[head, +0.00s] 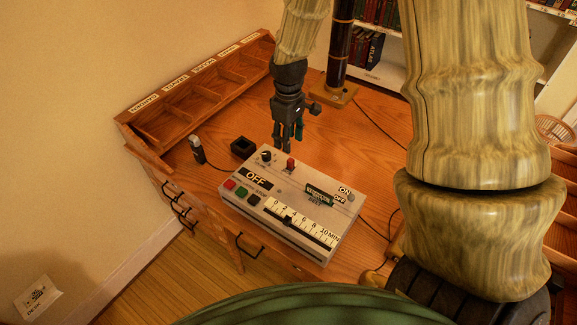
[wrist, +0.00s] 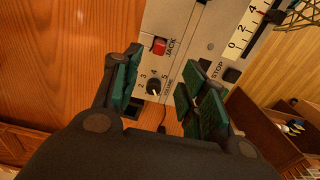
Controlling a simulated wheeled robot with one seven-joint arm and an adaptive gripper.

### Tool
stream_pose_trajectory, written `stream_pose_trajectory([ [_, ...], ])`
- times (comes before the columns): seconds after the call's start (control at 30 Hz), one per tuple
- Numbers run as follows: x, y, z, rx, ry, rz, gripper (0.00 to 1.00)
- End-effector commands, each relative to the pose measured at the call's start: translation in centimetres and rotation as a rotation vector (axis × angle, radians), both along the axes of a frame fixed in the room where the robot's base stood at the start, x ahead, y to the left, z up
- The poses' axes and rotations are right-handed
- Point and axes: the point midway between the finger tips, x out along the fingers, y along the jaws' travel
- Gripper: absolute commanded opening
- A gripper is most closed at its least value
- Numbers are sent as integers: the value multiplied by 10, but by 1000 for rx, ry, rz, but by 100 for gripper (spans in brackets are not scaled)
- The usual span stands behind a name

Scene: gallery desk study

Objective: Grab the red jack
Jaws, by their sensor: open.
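The red jack (head: 291,164) is a small red block on the top face of a pale control box (head: 285,205) on the desk. In the wrist view the red jack (wrist: 159,45) sits beside the printed word JACK, above the numbered black knob. My gripper (head: 288,145) is over the back edge of the box, close to the jack. In the wrist view my gripper (wrist: 160,78) has its two green-padded fingers apart, with nothing between them. The knob shows between the fingers and the jack just beyond the fingertips. The exact height above the box cannot be told.
The black knob (head: 266,157) stands left of the jack. A small black open box (head: 242,148) and a handheld device (head: 196,149) lie to the left. A wooden compartment rack (head: 200,90) lines the back left; a dark post (head: 339,50) stands behind.

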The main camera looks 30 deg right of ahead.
Motion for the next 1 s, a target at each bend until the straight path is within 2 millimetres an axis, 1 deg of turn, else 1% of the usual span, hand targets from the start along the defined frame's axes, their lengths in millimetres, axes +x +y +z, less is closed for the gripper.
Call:
stream_pose_trajectory([
  [0.3, -2, -2, -34, -1, 4, -4, 43],
  [0.4, -2, -3, -42, 0, 2, -4, 43],
  [0.73, -3, -4, -54, 1, 1, -5, 43],
  [1.0, -6, -7, -77, 0, 3, -5, 43],
])
